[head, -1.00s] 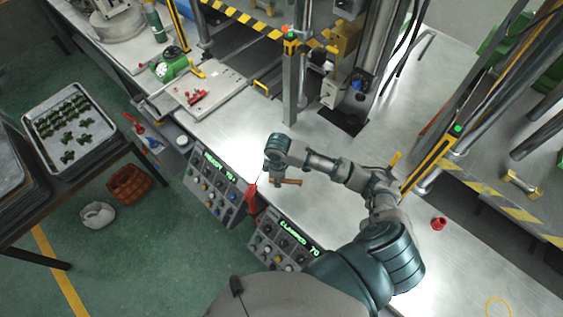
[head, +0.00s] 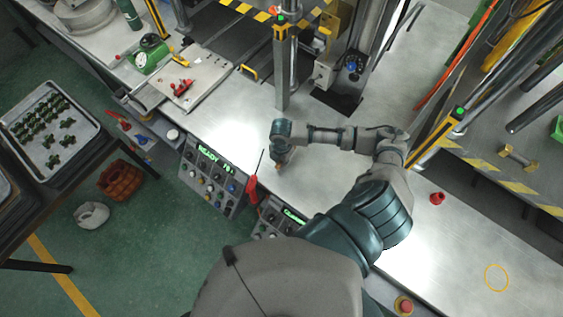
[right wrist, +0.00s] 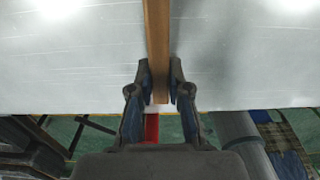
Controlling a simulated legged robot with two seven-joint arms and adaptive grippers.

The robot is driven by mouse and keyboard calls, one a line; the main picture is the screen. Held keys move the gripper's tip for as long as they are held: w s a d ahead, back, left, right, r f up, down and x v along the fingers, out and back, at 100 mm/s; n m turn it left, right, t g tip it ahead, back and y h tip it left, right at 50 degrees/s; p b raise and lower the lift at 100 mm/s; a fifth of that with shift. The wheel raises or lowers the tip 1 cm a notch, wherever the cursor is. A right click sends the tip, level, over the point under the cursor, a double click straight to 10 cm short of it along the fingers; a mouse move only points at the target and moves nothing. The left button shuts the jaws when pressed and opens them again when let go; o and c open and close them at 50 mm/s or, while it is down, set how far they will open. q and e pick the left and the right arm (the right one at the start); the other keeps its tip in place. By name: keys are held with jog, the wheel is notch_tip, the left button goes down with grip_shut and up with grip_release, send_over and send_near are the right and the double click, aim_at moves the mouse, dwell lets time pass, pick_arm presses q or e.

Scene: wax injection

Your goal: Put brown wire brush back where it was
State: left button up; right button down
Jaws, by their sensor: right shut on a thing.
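The brown wire brush (right wrist: 157,45) shows in the right wrist view as a long, narrow brown strip pointing away from me over the metal tabletop. My right gripper (right wrist: 159,88) is shut on its near end, with a finger on each side. In the head view, my right gripper (head: 281,158) is over the bench near its front edge. Only a small brown bit of the brush shows beneath it there; the rest is hidden. I cannot tell whether the brush touches the table. My left gripper is not in view.
A red-handled screwdriver (head: 253,188) lies at the bench edge beside the control panels (head: 212,175). A red cone-like piece (head: 437,198) stands to the right. An orange ring (head: 496,278) shows on the bare tabletop. A press column (head: 283,70) rises behind the gripper.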

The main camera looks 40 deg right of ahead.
jog(key=shift+a+f, duration=0.25)
jog(key=shift+f, duration=0.4)
jog(key=shift+a, duration=0.9)
jog(key=c, duration=1.5)
grip_release()
jog(key=o, duration=0.4)
jog(key=shift+d, duration=0.15)
jog(key=shift+d+f, duration=0.15)
jog(key=shift+d, duration=0.3)
jog(key=shift+s+d, duration=0.1)
jog(key=shift+d, duration=0.15)
jog(key=shift+r, duration=0.2)
jog(key=r, duration=0.7)
jog(key=a+r, duration=0.1)
jog(key=r, duration=0.3)
jog(key=shift+r, duration=0.1)
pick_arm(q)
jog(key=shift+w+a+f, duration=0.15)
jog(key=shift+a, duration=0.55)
pick_arm(e)
jog(key=shift+d+r, duration=0.25)
jog(key=shift+r, duration=0.15)
